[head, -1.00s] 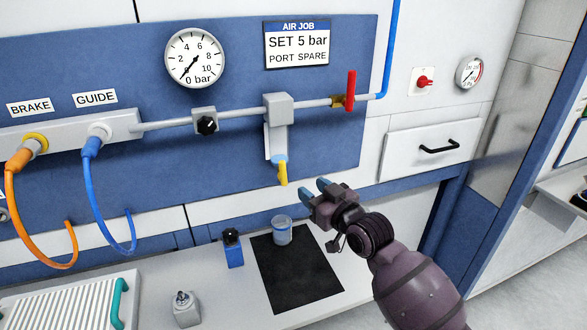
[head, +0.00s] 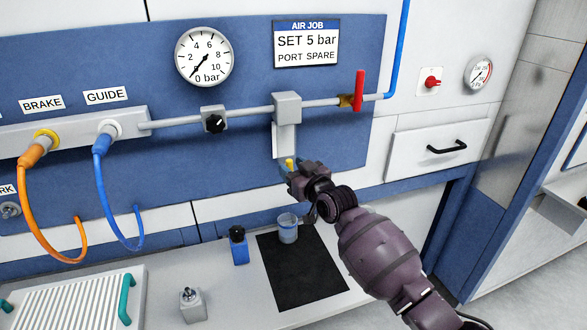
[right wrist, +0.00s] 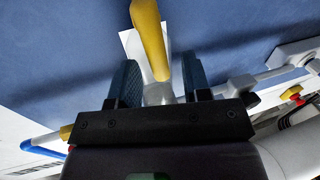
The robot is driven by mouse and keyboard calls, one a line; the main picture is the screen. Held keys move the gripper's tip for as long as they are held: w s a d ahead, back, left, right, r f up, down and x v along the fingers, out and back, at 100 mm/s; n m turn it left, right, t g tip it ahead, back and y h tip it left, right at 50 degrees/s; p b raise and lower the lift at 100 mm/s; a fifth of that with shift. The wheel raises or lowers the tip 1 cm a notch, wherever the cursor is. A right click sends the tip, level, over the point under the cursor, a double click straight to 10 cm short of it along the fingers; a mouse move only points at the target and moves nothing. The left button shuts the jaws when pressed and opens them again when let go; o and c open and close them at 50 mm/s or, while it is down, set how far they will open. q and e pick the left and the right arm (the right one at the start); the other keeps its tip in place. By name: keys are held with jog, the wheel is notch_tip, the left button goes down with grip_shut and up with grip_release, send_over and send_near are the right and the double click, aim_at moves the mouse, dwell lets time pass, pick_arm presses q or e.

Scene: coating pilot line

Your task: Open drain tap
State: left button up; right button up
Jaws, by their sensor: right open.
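The yellow drain tap lever (head: 289,163) hangs below the grey block (head: 287,108) on the air pipe, mostly hidden by my right gripper (head: 288,170) in the head view. In the right wrist view the yellow lever (right wrist: 151,40) stands between the two blue fingers of my right gripper (right wrist: 160,80). The fingers are open, one on each side, with gaps showing. A clear cup (head: 288,230) stands below the tap on a black mat (head: 300,275). My left gripper is not in view.
A red-handled valve (head: 359,90) sits on the pipe to the right, and a black knob (head: 214,123) to the left. The gauge (head: 205,56) reads near 0 bar. A blue bottle (head: 239,246) stands left of the cup. A drawer (head: 440,147) is at right.

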grip_shut()
jog(key=shift+w+d+m+b, duration=0.1)
jog(key=shift+d+m+b, duration=0.15)
jog(key=shift+m, duration=0.35)
grip_release()
jog(key=v, duration=1)
jog(key=shift+s+d+f, duration=0.15)
jog(key=shift+s+f, duration=0.05)
jog(key=shift+s, duration=0.15)
jog(key=shift+r, duration=0.1)
